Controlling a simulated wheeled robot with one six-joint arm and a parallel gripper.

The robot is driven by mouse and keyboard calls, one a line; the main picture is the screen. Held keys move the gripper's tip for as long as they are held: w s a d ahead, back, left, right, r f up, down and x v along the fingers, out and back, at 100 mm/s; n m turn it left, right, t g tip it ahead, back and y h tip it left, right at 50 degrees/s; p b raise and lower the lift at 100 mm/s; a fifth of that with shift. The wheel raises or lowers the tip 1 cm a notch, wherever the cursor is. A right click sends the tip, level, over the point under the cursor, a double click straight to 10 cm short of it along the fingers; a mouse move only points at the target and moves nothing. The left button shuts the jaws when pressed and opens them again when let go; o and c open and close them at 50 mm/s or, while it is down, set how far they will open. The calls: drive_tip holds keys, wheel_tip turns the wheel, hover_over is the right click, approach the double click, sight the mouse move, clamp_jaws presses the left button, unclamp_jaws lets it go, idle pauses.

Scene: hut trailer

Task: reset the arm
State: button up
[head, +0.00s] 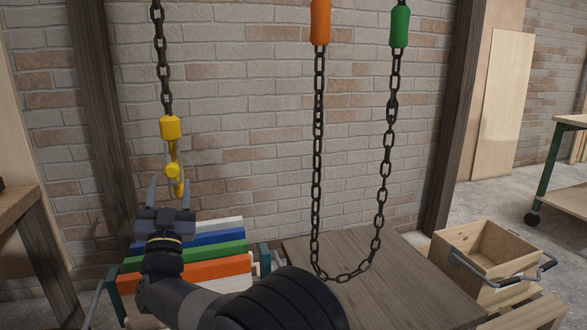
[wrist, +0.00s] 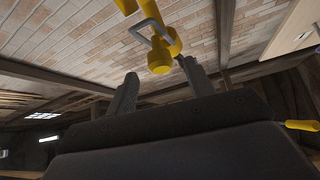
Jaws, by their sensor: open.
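My gripper (head: 171,188) is at the lower left of the head view, pointing up, with its two fingers spread apart. A yellow hook (head: 173,169) hangs just above it on a dark chain (head: 161,60), with its lower end at fingertip height. In the wrist view, the open fingers of my gripper (wrist: 159,73) point toward the yellow hook (wrist: 161,58), whose grey latch loop shows beside it. The hook appears between or just beyond the fingertips. I cannot tell whether they touch. My dark arm crosses the bottom of the head view.
Coloured boards (head: 215,268) lie behind and beside my arm. A looped chain (head: 318,150) hangs from orange (head: 320,22) and green (head: 399,26) sleeves over a wooden top (head: 400,282). A wooden crate (head: 484,250) stands at right. A brick wall (head: 250,120) closes the back.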

drive_tip(key=x, duration=0.2)
drive_tip(key=shift+w+r, duration=0.1)
drive_tip(key=shift+w, duration=0.15)
drive_tip(key=shift+d+r, duration=0.1)
drive_tip(key=shift+s, duration=0.1)
